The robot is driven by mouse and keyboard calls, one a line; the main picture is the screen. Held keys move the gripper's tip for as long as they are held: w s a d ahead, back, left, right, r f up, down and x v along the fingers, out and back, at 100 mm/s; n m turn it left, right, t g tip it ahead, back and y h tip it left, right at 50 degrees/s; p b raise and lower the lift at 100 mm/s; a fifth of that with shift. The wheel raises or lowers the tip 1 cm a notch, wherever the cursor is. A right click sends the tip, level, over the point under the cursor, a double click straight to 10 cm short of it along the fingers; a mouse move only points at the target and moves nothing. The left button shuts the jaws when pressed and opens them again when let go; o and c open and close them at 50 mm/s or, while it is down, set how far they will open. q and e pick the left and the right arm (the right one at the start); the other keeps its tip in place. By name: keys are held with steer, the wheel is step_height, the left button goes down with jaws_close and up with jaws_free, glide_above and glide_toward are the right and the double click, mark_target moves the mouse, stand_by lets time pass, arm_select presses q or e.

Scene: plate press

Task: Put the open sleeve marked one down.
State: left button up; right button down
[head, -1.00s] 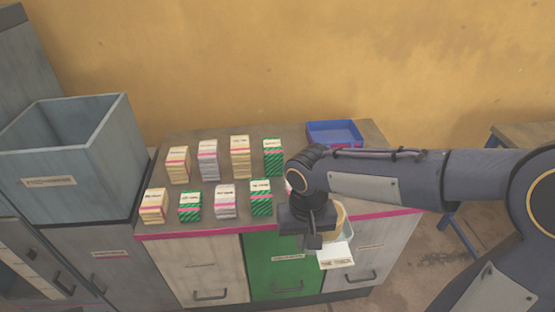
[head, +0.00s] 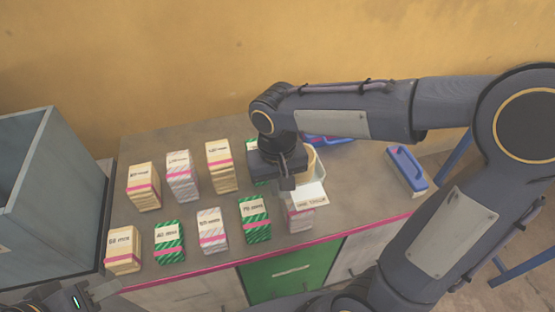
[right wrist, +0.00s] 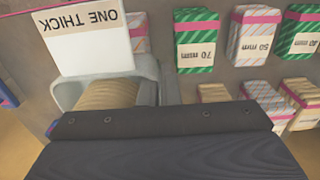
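The open sleeve (head: 311,188) is a pale tray-like holder with a white card reading "ONE THICK" (right wrist: 88,40) and a tan, rounded, ridged content inside. My right gripper (head: 290,172) is shut on it and holds it over the right part of the counter, by the block stacks. In the right wrist view the sleeve (right wrist: 148,68) sits just beyond the dark gripper body; the fingertips' contact is mostly hidden. I cannot tell if the sleeve touches the counter. My left gripper (head: 92,294) shows only partly at the bottom left corner, away from the sleeve.
A blue tray (head: 325,140) is partly behind my right arm. A blue-handled object (head: 406,168) lies right, with bare counter before it.

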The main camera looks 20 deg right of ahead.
mark_target(315, 177)
steer(key=w+d+f, duration=0.1)
steer(key=d, duration=0.2)
steer(key=w+d+f, duration=0.1)
steer(key=d+f, duration=0.1)
steer(key=d, duration=0.1)
steer(key=w+d+f+p, duration=0.1)
steer(key=d, duration=0.1)
steer(key=shift+d+f, duration=0.15)
steer(key=shift+d, duration=0.25)
steer(key=d+f, duration=0.1)
steer(key=f, duration=0.1)
steer(key=w+d+f, duration=0.1)
steer(key=f, duration=0.1)
steer(key=shift+d, duration=0.4)
steer(key=shift+w+d+f, duration=0.25)
steer(key=shift+d+f, duration=0.1)
steer(key=shift+f, duration=0.1)
steer(key=shift+d+f, duration=0.2)
steer(key=shift+f, duration=1.6)
steer(key=shift+w+f, duration=0.1)
steer(key=shift+f, duration=0.1)
steer(key=c, duration=1.6)
jaws_free()
steer(key=shift+r, duration=0.1)
steer(key=shift+c, duration=0.2)
